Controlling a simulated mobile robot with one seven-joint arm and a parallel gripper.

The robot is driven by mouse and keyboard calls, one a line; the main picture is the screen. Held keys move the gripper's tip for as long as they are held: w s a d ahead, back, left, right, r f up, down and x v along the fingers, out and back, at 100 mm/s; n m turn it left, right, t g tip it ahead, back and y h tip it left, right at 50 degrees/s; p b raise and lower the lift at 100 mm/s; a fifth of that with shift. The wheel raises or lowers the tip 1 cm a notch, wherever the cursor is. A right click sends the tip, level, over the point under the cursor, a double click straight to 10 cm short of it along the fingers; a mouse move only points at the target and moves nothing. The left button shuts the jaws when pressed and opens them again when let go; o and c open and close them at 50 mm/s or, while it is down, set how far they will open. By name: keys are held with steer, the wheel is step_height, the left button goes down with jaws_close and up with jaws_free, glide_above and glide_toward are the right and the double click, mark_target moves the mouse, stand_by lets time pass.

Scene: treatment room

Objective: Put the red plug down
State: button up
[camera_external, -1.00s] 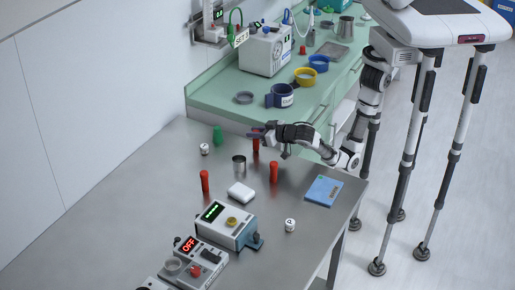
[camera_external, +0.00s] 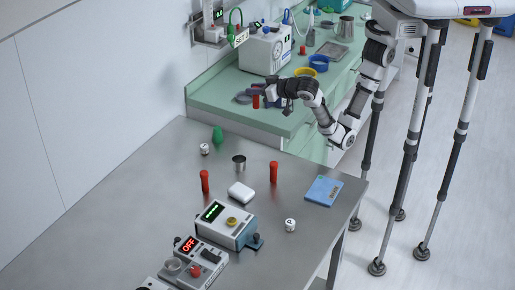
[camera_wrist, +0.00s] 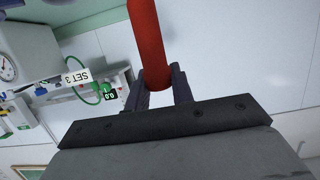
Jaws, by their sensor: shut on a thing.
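My gripper (camera_external: 262,94) is shut on a red plug (camera_external: 256,101), a slim red cylinder, and holds it up in the air. In the external view they overlap the front left part of the green counter. In the wrist view the red plug (camera_wrist: 147,35) stands out between the two dark fingers (camera_wrist: 160,90), and its far end runs out of the picture. Two similar red cylinders stand upright on the grey table, one at the left (camera_external: 204,181) and one at the right (camera_external: 273,171).
The grey table (camera_external: 130,190) also bears a green bottle (camera_external: 218,136), a metal cup (camera_external: 239,163), a white box (camera_external: 241,191), a blue pad (camera_external: 324,190) and devices. The green counter (camera_external: 215,97) holds a white machine (camera_external: 264,52) and a yellow ring (camera_external: 318,62). My arm hides part of the counter.

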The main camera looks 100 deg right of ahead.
steer(key=shift+r, duration=0.3)
steer(key=shift+a, duration=0.25)
steer(key=s+a+n+t+y+b, duration=0.1)
steer(key=s+a+n+y, duration=0.3)
steer(key=a, duration=0.6)
steer(key=s+a+r+n+t+y, duration=0.1)
steer(key=s+a+t, duration=0.1)
steer(key=s+a, duration=0.65)
steer(key=s+a+n+t+y+b, duration=0.1)
steer(key=s+a+n+y, duration=0.15)
steer(key=a, duration=0.85)
steer(key=shift+y, duration=0.45)
steer(key=shift+s+a+f+b, duration=0.1)
steer(key=shift+s+f+b, duration=0.15)
steer(key=shift+f+b, duration=2.6)
steer(key=shift+s+a+f+b, duration=0.2)
steer(key=shift+f+b, duration=1.8)
steer(key=shift+f, duration=1.7)
steer(key=shift+s+a+f+b, duration=0.1)
steer(key=shift+s+f+b, duration=0.15)
steer(key=shift+f+b, duration=2.6)
steer(key=shift+f+p, duration=0.35)
steer(key=shift+p, duration=0.1)
